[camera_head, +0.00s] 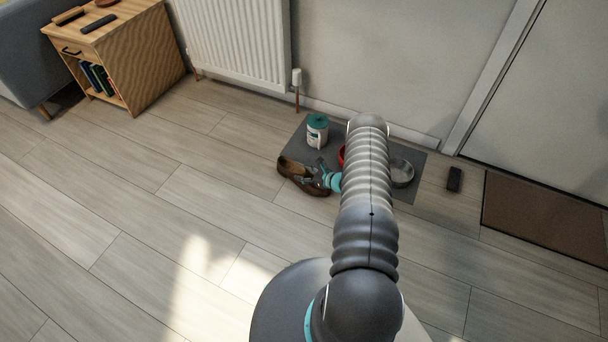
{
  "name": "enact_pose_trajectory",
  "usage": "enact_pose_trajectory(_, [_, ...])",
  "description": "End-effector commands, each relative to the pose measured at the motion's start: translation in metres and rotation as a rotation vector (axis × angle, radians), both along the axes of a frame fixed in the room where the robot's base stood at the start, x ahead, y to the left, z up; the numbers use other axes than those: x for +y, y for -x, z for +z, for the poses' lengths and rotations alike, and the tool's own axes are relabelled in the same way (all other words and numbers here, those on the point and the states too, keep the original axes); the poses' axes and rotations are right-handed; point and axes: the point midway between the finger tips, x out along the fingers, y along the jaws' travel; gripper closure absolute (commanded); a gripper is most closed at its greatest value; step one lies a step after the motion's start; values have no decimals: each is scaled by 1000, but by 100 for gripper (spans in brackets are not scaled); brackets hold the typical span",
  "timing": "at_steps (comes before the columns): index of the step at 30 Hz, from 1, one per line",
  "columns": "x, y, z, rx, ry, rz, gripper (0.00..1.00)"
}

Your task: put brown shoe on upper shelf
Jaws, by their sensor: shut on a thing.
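The brown shoe (295,171) is at the left front edge of a dark grey mat (294,147) on the floor. My gripper (318,178) is at the shoe's right side and is shut on it. Part of the shoe is hidden behind the gripper. I cannot tell whether the shoe is raised off the floor. A wooden cabinet (155,62) at the upper left has an open compartment low down with books; no other shelf shows clearly.
A small black object (455,179) and a brown doormat (545,220) lie right. A radiator (235,45) is behind. The left floor is clear.

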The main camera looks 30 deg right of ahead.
Motion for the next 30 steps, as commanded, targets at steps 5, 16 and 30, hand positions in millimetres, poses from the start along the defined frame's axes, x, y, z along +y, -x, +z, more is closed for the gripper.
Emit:
enact_pose_trajectory(5, [0,-1,1,-1,0,0,91])
enact_pose_trajectory(16, [0,0,-3,0,0,0,19])
enact_pose_trajectory(30, [-3,3,-1,0,0,-2,19])
